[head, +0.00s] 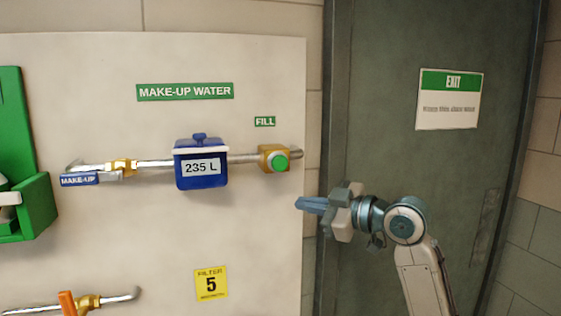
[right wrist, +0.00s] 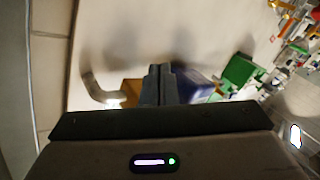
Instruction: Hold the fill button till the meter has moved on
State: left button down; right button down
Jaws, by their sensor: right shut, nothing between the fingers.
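The fill button (head: 280,163) is a round green button on a brass block (head: 266,151), under the green FILL label (head: 264,121). The meter (head: 201,168) is a blue box on the pipe to its left and reads 235 L. My right gripper (head: 298,203) is shut and empty, below and to the right of the button, with its fingers pointing left. It looks apart from the button. In the right wrist view the shut fingers (right wrist: 160,84) cover part of the brass block and the blue meter (right wrist: 192,85); the button is hidden there. My left gripper is not in view.
A blue MAKE-UP valve handle (head: 80,179) sits on the pipe at left. A green box (head: 30,207) stands at the far left. An orange-handled valve (head: 68,303) is at lower left. A dark door (head: 440,170) with an EXIT sign (head: 449,99) is behind my right arm.

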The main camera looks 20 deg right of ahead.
aim_at(280, 163)
jog(key=s+a+r+n+y, duration=0.1)
jog(key=s+a+r+n, duration=0.1)
jog(key=s+r+n, duration=0.1)
jog(key=s+a+r+n+g+y, duration=0.1)
jog(key=s+a+r+n, duration=0.1)
jog(key=s+r, duration=0.3)
jog(key=s+n, duration=0.1)
jog(key=s, duration=0.2)
jog(key=shift+s+r, duration=0.25)
jog(key=shift+w, duration=0.15)
jog(key=w+p, duration=0.1)
jog(key=w, duration=0.7)
jog(key=shift+w, duration=0.3)
jog(key=shift+w+a, duration=0.1)
dwell(1.1)
jog(key=shift+w, duration=0.35)
